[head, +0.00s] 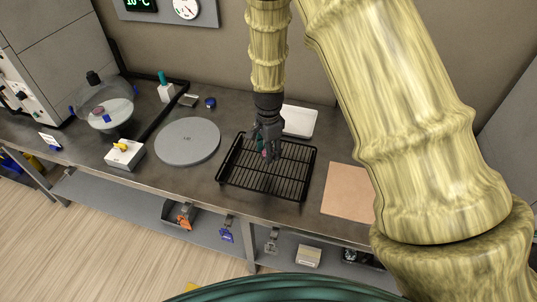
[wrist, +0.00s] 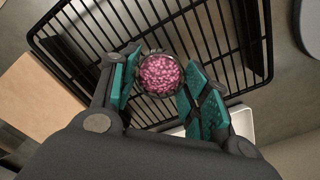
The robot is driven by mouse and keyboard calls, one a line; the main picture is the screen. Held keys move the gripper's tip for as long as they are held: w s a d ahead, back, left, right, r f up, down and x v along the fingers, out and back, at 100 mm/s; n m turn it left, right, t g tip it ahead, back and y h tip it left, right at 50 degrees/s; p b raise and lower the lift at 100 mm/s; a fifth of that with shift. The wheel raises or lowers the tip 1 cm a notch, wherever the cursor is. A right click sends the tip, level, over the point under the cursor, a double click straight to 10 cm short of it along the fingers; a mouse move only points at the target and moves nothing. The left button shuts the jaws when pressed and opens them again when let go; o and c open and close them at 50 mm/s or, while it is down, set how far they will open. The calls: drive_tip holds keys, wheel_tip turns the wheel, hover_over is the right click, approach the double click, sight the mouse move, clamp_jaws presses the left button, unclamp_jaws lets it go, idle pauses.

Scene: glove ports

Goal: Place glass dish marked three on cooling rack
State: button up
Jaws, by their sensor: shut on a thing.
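The black wire cooling rack (head: 262,185) stands on the dark bench, and its bars fill much of the wrist view (wrist: 215,45). My gripper (head: 267,148) is over the back part of the rack, pointing down. In the wrist view its teal-padded fingers (wrist: 160,88) are closed around a small round clear glass dish (wrist: 160,75) filled with pink grains. The dish is over the rack bars; I cannot tell whether it touches them. No mark on the dish can be read. In the head view the fingers mostly hide the dish.
A white tray (head: 299,121) lies behind the rack. A grey round plate (head: 188,141) is to its left and a tan board (head: 348,191) to its right. A white box with a yellow knob (head: 125,154) and a glass vessel (head: 103,103) stand farther left.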

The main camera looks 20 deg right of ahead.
drive_tip(key=shift+f+p, duration=0.6)
drive_tip(key=shift+f, duration=0.95)
drive_tip(key=o, duration=1)
drive_tip(key=shift+f, duration=0.1)
wheel_tip(320, 180, up, 12)
drive_tip(key=b, duration=0.3)
